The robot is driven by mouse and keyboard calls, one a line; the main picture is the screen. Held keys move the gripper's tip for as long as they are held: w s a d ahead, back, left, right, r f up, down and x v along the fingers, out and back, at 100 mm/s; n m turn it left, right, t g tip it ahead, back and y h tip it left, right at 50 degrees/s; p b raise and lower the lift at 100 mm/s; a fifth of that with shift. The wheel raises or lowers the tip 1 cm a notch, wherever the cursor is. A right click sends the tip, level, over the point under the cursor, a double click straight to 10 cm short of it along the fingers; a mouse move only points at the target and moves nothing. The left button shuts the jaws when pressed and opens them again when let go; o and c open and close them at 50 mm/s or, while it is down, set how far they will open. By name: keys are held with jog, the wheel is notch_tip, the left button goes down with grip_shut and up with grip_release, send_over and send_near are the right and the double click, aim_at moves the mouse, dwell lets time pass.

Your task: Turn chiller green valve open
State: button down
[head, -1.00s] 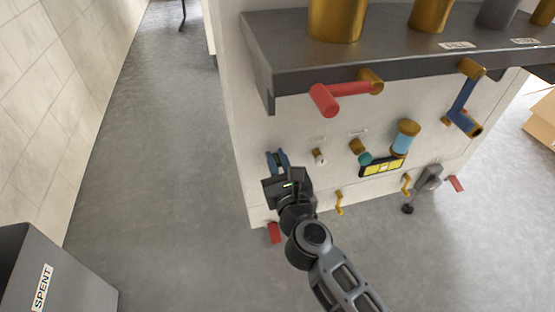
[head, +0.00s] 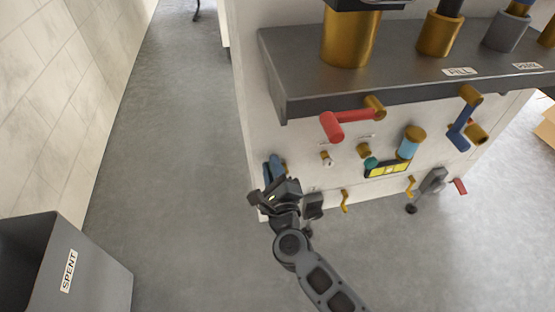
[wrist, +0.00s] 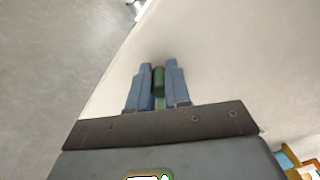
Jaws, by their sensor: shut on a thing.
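The green valve handle (wrist: 159,82) shows in the wrist view as a dark green bar between the two blue fingers of my gripper (wrist: 158,70). My gripper is shut on it. In the head view my gripper (head: 274,167) is at the lower left of the machine's white front panel, its blue fingers pointing at the panel. The green handle is hidden there behind the fingers and gripper body. A bit of brass shows just right of the fingers.
Right of my gripper, the panel (head: 310,140) carries a red-handled valve (head: 345,122), a teal-ended brass knob (head: 370,162), a blue-handled valve (head: 462,125) and small brass taps (head: 345,200). A dark shelf (head: 400,75) juts out above. A grey SPENT bin (head: 95,262) stands lower left. Open floor lies between.

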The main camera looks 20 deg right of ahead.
jog(key=shift+w+a+f+n+p, duration=0.1)
jog(key=shift+a+f+n+p, duration=0.4)
jog(key=shift+n, duration=1.15)
jog(key=shift+a+f+n+p, duration=0.1)
jog(key=shift+f+n+p, duration=0.65)
jog(key=shift+n, duration=0.85)
jog(key=shift+w+a+f+n+p, duration=0.1)
jog(key=shift+a+f+n+p, duration=0.25)
jog(key=shift+f+n, duration=0.9)
jog(key=shift+d+r+n, duration=0.1)
jog(key=shift+r+n, duration=0.25)
jog(key=shift+n, duration=0.15)
jog(key=c, duration=1.1)
grip_release()
jog(key=p+v, duration=0.1)
jog(key=v, duration=0.7)
jog(key=shift+p, duration=0.4)
